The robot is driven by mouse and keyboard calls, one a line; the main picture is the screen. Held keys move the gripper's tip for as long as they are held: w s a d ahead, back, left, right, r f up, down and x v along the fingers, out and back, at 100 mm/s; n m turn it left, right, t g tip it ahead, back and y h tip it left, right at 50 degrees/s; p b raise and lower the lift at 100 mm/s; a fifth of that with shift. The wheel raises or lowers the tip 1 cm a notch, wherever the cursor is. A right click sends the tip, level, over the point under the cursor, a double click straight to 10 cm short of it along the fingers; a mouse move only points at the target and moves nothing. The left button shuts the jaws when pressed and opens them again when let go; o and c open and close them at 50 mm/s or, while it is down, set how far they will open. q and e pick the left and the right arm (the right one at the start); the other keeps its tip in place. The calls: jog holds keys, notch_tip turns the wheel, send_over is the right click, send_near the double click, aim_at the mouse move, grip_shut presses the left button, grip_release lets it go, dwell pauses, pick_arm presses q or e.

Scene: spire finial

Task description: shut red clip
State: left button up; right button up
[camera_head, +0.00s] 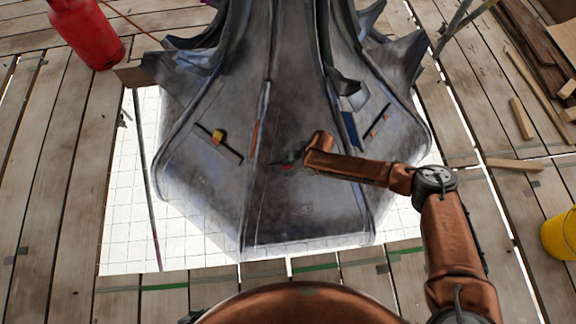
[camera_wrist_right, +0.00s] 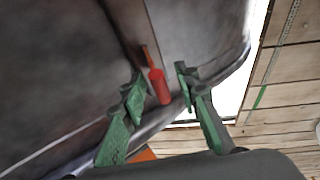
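The red clip (camera_wrist_right: 160,87) shows in the right wrist view as a slim red bar against the grey metal of the spire finial (camera_head: 305,210). A thin orange-brown piece extends from its upper end. My right gripper (camera_wrist_right: 158,84) is open, its green fingers on either side of the red bar with gaps between. I cannot tell how deep the bar lies between them. In the head view, my right gripper (camera_head: 291,158) is at the finial's front panel, largely covered by my arm; a little red shows beside it. My left gripper is not in view.
The finial's panels carry a yellow-and-red piece on a dark strip (camera_head: 217,137), an orange strip (camera_head: 254,135) and a blue strip (camera_head: 350,130). A red cylinder (camera_head: 86,32) stands at upper left, a yellow bucket (camera_head: 560,236) at right. Wooden planks surround the finial.

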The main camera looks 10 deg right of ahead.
jog(key=shift+c, duration=0.6)
grip_shut()
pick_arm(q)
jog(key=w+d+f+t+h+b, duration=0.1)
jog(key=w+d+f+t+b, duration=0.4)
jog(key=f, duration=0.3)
pick_arm(e)
jog(key=g, duration=0.1)
jog(key=w+g, duration=0.1)
jog(key=shift+a+f+m+g, duration=0.15)
jog(key=shift+f+m+g, duration=0.15)
jog(key=shift+f, duration=0.05)
jog(key=w+g+b, duration=0.1)
jog(key=g+b, duration=0.1)
jog(key=b, duration=0.2)
jog(key=shift+w+r+m+g+b, duration=0.25)
jog(key=shift+w+m+g+b, duration=0.15)
jog(key=shift+g+b, duration=0.4)
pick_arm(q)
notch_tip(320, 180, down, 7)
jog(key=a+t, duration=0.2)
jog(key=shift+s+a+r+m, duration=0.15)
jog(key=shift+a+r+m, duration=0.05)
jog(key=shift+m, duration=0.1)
pick_arm(e)
jog(key=shift+w+r+g, duration=0.1)
jog(key=shift+g, duration=0.3)
